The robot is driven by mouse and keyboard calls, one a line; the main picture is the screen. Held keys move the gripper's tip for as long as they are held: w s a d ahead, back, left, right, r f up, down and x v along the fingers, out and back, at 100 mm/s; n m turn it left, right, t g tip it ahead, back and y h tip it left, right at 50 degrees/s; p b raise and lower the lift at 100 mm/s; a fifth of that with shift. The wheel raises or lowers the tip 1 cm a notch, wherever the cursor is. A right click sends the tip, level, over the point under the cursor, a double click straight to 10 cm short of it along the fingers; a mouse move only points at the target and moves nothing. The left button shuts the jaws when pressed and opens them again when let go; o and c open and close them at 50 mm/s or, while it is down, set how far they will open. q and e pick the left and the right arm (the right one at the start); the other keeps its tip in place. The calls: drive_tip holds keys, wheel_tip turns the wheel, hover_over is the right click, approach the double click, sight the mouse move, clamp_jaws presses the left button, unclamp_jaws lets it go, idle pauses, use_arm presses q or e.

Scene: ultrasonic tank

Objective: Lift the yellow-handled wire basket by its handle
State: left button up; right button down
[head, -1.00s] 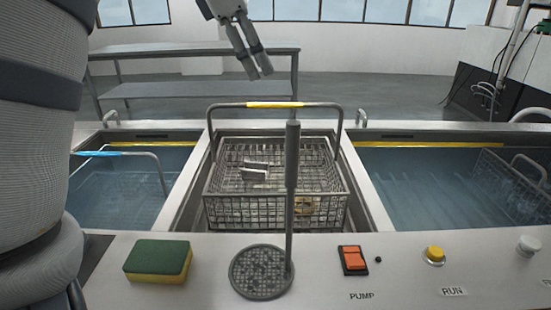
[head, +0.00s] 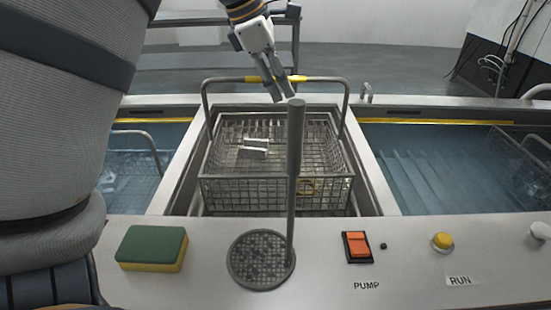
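The wire basket (head: 225,192) stands in the middle bay, its arched handle with a yellow grip (head: 253,79) upright above it. Inside are a pale block-like part (head: 254,145) and a brassy item (head: 308,187) low at the right. My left gripper (head: 283,97) comes down from the top, fingers apart, overlapping the yellow grip in the picture. Part of the grip is hidden behind it. I cannot tell whether the fingers touch the grip or straddle it. My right gripper is not in view.
A grey upright rod on a round mesh disc (head: 262,260) stands before the basket, close to the gripper in the picture. Water tanks flank the bay, the right one (head: 430,165) holding another basket. A sponge (head: 152,248) and orange pump switch (head: 358,245) sit on the front ledge.

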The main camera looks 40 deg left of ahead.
use_arm(q)
drive_tip(key=shift+f, duration=0.25)
idle(0.5)
clamp_jaws()
